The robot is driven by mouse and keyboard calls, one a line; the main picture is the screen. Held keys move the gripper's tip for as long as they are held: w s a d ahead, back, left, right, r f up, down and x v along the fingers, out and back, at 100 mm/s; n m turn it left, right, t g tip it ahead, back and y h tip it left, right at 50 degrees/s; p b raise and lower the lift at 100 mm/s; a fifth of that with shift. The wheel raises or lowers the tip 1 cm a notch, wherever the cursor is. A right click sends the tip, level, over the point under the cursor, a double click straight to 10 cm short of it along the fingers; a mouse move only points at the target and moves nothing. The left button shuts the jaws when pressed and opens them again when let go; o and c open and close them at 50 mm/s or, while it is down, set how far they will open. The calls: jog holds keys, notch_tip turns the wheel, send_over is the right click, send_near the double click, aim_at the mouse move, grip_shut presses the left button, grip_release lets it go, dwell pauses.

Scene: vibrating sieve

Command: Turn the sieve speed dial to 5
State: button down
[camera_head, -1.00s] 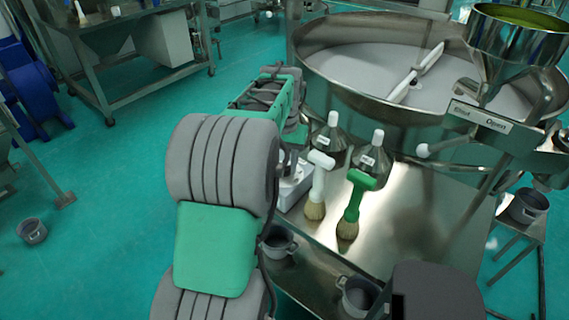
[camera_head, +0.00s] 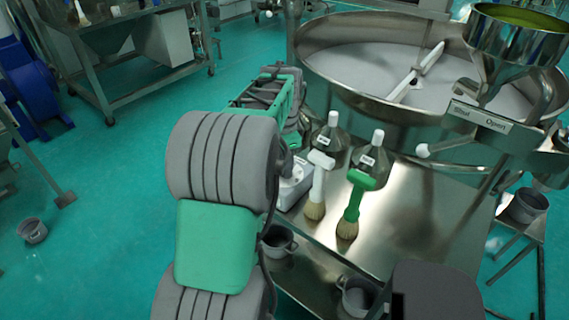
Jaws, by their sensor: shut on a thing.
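The vibrating sieve (camera_head: 330,88) is a wide round metal pan at the upper right. A small white control box (camera_head: 291,190) stands at the left edge of the metal table, partly behind my arm. The speed dial's face and its numbers are hidden. My gripper (camera_head: 290,158) is mostly hidden behind my arm's grey and green links, low at the top of the white box. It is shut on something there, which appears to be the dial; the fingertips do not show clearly.
Two metal flasks with white caps (camera_head: 330,138) (camera_head: 371,158), a white brush (camera_head: 317,187) and a green brush (camera_head: 354,203) stand close right of the box. Grey pots (camera_head: 277,246) (camera_head: 357,297) are below the table edge. A metal hopper (camera_head: 515,45) stands at right.

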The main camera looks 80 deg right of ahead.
jog(key=shift+r+m, duration=0.1)
jog(key=shift+m, duration=1.2)
jog(key=c, duration=0.9)
grip_release()
notch_tip(320, 180, up, 8)
jog(key=shift+f+b, duration=0.15)
jog(key=shift+b, duration=0.3)
